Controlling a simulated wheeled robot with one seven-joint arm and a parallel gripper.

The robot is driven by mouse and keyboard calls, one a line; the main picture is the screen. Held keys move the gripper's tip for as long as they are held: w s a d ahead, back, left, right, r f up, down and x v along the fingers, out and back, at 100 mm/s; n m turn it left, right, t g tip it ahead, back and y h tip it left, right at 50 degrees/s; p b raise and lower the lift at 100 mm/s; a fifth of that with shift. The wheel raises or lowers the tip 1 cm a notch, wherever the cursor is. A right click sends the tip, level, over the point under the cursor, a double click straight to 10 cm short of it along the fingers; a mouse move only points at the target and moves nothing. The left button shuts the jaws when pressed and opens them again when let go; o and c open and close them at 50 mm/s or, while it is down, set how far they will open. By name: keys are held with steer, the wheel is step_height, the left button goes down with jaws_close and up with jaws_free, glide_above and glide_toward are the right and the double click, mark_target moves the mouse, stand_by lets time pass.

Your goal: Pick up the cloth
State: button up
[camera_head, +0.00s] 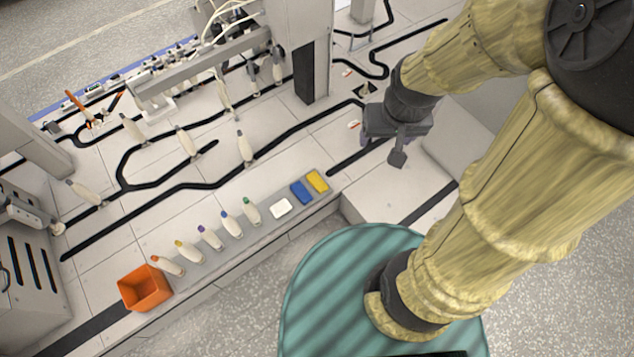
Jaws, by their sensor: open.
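A small flat white piece (281,208), which looks like a folded cloth, lies on the grey strip along the front edge of the bench. Which of these flat pieces is the cloth is not certain from this view. My gripper (385,151) is open above the bench, to the upper right of these pieces and apart from them. Its fingers point down and nothing shows between them. One finger is partly hidden by the gripper body.
Several bobbins with coloured tips (209,238) lie in a row left of the white piece. An orange bin (146,288) stands at the row's left end. A grey machine post (308,50) rises at the back.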

steer(key=w+a+f+n+b, duration=0.1)
steer(key=w+a+f+b, duration=0.1)
steer(key=w+f+b, duration=0.55)
steer(key=w+a+f+n+g+b, duration=0.15)
steer(key=w+f+b, duration=0.3)
steer(key=f, duration=0.55)
steer(key=w+a+f+n+b, duration=0.1)
steer(key=w+a+f+b, duration=0.1)
steer(key=w+f+b, duration=0.6)
steer(key=n+g+b, duration=0.1)
steer(key=n+b, duration=0.2)
steer(key=b, duration=1)
glide_above(318, 182)
step_height(318, 182, down, 28)
steer(key=shift+d+r+p, duration=0.25)
steer(key=shift+d+p, duration=0.05)
steer(key=shift+d, duration=0.05)
steer(key=shift+f, duration=0.1)
step_height(318, 182, down, 12)
steer(key=b, duration=0.4)
steer(key=shift+f, duration=0.1)
steer(key=f+b, duration=0.2)
steer(key=f, duration=0.1)
steer(key=f+b, duration=0.1)
steer(key=f, duration=0.1)
steer(key=shift+w+a, duration=0.1)
steer(key=shift+a, duration=0.3)
